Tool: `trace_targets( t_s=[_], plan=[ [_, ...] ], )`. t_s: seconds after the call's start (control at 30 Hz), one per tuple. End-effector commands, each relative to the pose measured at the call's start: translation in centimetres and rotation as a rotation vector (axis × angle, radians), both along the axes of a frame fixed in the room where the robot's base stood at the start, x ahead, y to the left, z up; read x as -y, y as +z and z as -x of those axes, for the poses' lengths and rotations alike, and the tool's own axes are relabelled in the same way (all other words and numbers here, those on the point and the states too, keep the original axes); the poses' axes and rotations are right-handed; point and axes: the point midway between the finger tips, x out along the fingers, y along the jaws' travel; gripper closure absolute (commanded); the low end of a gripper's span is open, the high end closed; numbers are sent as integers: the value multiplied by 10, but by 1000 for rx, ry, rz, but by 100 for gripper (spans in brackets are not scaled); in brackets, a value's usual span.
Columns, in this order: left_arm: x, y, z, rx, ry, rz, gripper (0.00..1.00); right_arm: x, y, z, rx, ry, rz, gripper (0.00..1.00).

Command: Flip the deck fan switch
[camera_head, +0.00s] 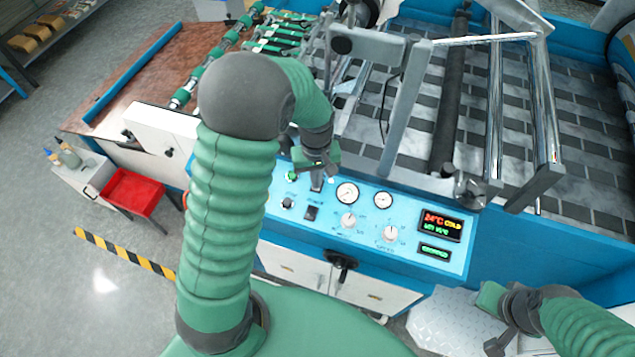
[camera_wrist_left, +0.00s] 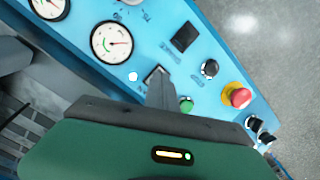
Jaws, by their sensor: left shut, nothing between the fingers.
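The blue control panel (camera_head: 330,228) carries dials, knobs and switches; its small labels are unreadable. My left gripper (camera_head: 317,184) is shut and empty, its tips over the panel's upper left part. In the left wrist view, its fingertips (camera_wrist_left: 157,78) are at a dark switch (camera_wrist_left: 154,71) that they partly hide; I cannot tell whether they touch. Another black rocker switch (camera_head: 312,213) lies lower on the panel, clear of the gripper; it also shows in the left wrist view (camera_wrist_left: 184,37). My right gripper (camera_head: 508,325) is at the lower right, away from the panel.
Near the left fingertips are a green button (camera_wrist_left: 186,104), a black knob (camera_wrist_left: 210,68), a red emergency stop (camera_wrist_left: 237,96) and a gauge (camera_wrist_left: 112,42). A lit display (camera_head: 440,224) is at the panel's right. Machine rollers and a metal frame (camera_head: 490,100) stand behind.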

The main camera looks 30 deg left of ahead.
Motion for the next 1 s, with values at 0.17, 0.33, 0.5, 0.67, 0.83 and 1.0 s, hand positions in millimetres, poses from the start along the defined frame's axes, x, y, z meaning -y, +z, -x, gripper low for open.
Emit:
trace_targets(
  t_s=[0.17, 0.33, 0.5, 0.67, 0.83, 1.0],
  plan=[
    [0, -3, 0, 0, 0, 0, 100, 0, -2, 0, 0, 0, 0, 59],
    [0, -6, 0, -1, 0, 0, 100, 0, -4, 0, 0, 0, 0, 59],
    [0, -1, 0, -2, 0, 1, 100, 0, 2, 0, 0, 0, 0, 59],
    [0, 17, 0, -1, 0, 0, 100, 0, 18, 0, 0, 0, 0, 59],
    [0, 33, 0, 0, 0, 0, 100, 0, 33, 0, 0, 0, 0, 59],
    [0, 50, 0, 0, 0, 0, 100, 0, 49, 0, 0, 0, 0, 59]
  ],
)
